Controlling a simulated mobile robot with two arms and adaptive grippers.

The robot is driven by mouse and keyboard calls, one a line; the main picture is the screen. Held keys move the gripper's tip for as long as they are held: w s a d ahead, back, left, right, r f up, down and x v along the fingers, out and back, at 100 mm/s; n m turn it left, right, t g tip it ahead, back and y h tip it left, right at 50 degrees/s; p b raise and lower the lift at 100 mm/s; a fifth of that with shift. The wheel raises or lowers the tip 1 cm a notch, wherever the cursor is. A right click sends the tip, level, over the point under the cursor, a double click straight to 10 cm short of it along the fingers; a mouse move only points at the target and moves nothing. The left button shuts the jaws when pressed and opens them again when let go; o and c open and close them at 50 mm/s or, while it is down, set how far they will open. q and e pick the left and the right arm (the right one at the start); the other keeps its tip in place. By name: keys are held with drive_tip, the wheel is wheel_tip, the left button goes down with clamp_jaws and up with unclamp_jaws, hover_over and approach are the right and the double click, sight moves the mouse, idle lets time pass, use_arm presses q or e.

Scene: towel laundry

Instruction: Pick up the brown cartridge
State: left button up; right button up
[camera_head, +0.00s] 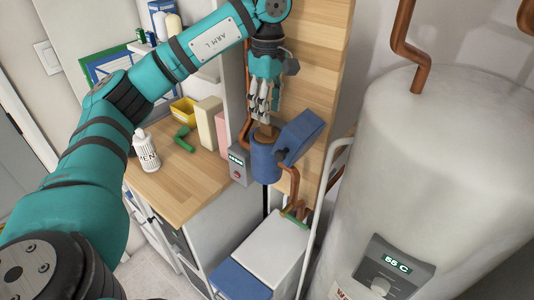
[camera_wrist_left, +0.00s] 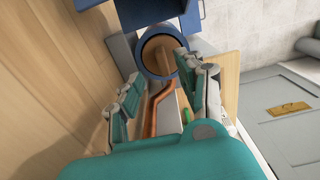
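The brown cartridge (camera_head: 265,133) sits inside an upright blue cylindrical housing (camera_head: 264,161), with only its top showing. A blue lid (camera_head: 301,135) stands swung open to the right of the housing. In the left wrist view the cartridge (camera_wrist_left: 160,53) shows as a round brown end with a raised bar, ringed by the blue rim. My left gripper (camera_head: 262,112) is just above the housing, fingers pointing down toward it. In the left wrist view its fingers (camera_wrist_left: 168,82) are spread apart with nothing between them. My right gripper is not in view.
A grey box with a display (camera_head: 239,164) and copper pipes stand close to the housing. A white bottle (camera_head: 146,149) and a green tool (camera_head: 184,138) are on the wooden counter (camera_head: 181,186). A large white tank (camera_head: 450,150) fills the right side.

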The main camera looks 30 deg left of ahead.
sight(266, 135)
use_arm(q)
drive_tip(key=f+p, duration=0.1)
drive_tip(key=f, duration=0.3)
drive_tip(key=shift+s+f+p, duration=0.2)
drive_tip(key=shift+p, duration=0.2)
drive_tip(key=shift+f, duration=0.25)
clamp_jaws()
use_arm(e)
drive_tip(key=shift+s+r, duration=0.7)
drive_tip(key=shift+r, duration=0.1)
